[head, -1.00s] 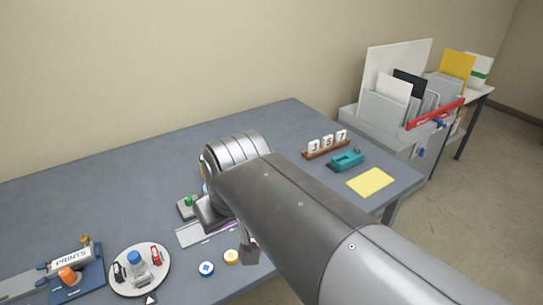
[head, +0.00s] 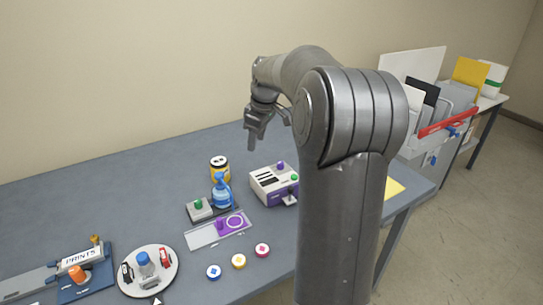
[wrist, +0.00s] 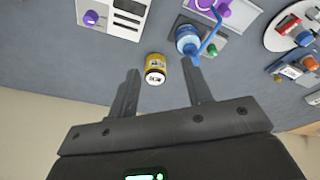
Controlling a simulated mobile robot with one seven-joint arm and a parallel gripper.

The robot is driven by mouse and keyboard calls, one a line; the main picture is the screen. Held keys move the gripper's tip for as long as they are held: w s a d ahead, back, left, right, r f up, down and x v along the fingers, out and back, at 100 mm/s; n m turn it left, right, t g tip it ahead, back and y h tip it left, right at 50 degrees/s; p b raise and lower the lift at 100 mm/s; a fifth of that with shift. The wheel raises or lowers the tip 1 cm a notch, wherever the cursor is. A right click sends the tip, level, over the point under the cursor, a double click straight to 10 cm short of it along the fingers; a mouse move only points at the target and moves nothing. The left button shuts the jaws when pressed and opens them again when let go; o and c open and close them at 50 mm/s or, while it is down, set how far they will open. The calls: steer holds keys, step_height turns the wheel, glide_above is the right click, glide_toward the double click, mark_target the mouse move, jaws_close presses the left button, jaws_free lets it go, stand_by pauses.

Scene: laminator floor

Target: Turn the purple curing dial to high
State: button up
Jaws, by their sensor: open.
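A white and purple machine (head: 270,185) stands on the table with a purple knob (head: 280,166) on its top, probably the curing dial. The knob also shows at the upper left of the wrist view (wrist: 91,17); its setting is too small to read. My gripper (head: 255,137) is raised above the back of the table, apart from the machine. In the wrist view my gripper (wrist: 160,69) is open and empty, with a yellow can beyond the fingers.
The yellow can (head: 220,169) and a blue spray bottle (head: 222,190) stand left of the machine. A green-knobbed box (head: 200,209), several coloured discs (head: 238,261) and a round white tray (head: 172,262) are further left and forward. The table's back left is clear.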

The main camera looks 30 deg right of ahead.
steer(key=n+y, duration=0.2)
glide_toward(281, 162)
steer(key=s+r, duration=0.1)
steer(key=r, duration=0.1)
steer(key=shift+t, duration=0.4)
steer(key=x, duration=1)
steer(key=shift+s+d+f, duration=0.1)
steer(key=shift+f, duration=0.4)
steer(key=c, duration=1)
